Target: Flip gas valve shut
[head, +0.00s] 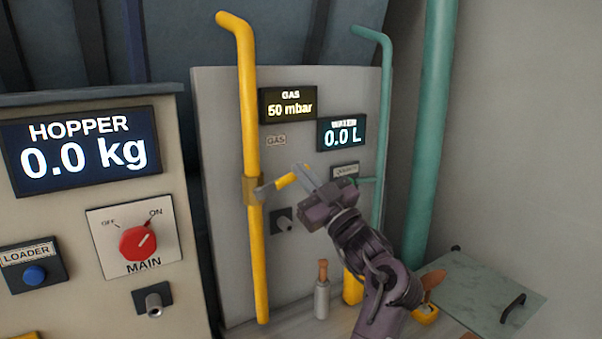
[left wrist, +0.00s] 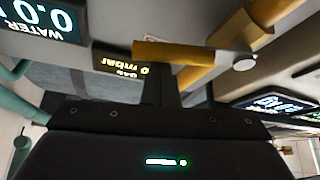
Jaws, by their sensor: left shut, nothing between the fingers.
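The gas valve sits on the yellow gas pipe (head: 252,110), with a brass-coloured body (head: 252,190). Its lever with a yellow handle (head: 286,180) sticks out to the right, across the pipe and slightly upward. My left gripper (head: 300,174) is shut and empty, its fingertips right at the handle's outer end; I cannot tell whether they touch. In the left wrist view, the yellow handle (left wrist: 190,52) lies across just beyond the dark fingers (left wrist: 162,85). The gas display (head: 288,104) reads 50 mbar. My right gripper is not in view.
A water display (head: 341,133) reads 0.0 L beside a thin green pipe (head: 386,100). On the left stands a hopper panel (head: 80,150) with a red main knob (head: 138,243). Below, a torch-like cylinder (head: 322,298) stands on the bench. A thick green pipe (head: 433,130) rises at right.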

